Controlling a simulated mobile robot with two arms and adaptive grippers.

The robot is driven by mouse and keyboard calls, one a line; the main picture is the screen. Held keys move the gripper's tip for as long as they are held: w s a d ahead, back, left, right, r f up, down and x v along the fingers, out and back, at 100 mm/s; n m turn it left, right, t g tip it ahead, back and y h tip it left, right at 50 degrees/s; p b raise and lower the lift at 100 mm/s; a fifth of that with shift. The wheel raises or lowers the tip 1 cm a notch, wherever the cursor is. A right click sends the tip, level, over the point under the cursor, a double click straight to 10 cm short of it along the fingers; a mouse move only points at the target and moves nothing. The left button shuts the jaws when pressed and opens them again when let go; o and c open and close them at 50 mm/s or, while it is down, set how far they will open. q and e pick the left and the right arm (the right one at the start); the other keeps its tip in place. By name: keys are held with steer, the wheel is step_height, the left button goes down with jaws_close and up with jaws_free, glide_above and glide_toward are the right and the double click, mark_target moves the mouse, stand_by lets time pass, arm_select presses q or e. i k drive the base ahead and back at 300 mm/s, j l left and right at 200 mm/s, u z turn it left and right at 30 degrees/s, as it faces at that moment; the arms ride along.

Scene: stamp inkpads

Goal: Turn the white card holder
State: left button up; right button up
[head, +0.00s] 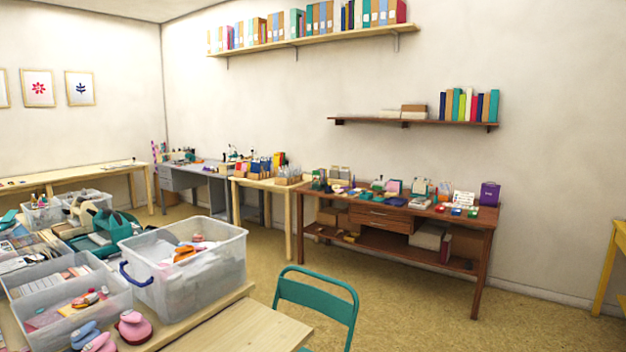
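A small white upright card or card holder (463,198) stands near the right end of the dark wooden table (484,218), far from me across the room. It has faint marks on its front, too small to read. Small colored inkpads (456,211) lie in front of it. A purple box or bag (489,193) stands to its right. Neither of my grippers is in the head view.
A light wooden table (262,331) with a clear plastic bin (185,262) and several trays fills the left foreground. A teal chair (318,297) stands beside it. Open floor (410,310) lies between the chair and the dark table. A yellow table edge (613,262) is at far right.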

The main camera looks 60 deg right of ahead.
mark_target(381, 184)
steer(key=z, duration=0.2)
steer(key=i+l+z, duration=0.15)
steer(key=l+z, duration=0.3)
steer(key=l, duration=0.2)
steer(key=i+l+z, duration=0.2)
steer(key=l+z, duration=0.25)
steer(key=l, duration=0.15)
steer(key=i+l+z, duration=0.3)
steer(key=l+z, duration=0.15)
steer(key=i+l+z, duration=0.75)
steer(key=z, duration=0.15)
steer(key=i+l+z, duration=0.1)
steer(key=i+z, duration=0.35)
steer(key=i+u, duration=0.25)
steer(key=i, duration=0.25)
steer(key=i+u, duration=0.3)
steer(key=i, duration=0.15)
steer(key=i+l+u, duration=0.25)
steer(key=i, duration=0.25)
steer(key=i+l+u, duration=0.3)
steer(key=i, duration=0.15)
steer(key=i+j+u, duration=0.25)
steer(key=i+u, duration=0.75)
steer(key=i+j+z, duration=0.35)
steer(key=i, duration=0.3)
steer(key=i+j+z, duration=0.35)
steer(key=i, duration=0.25)
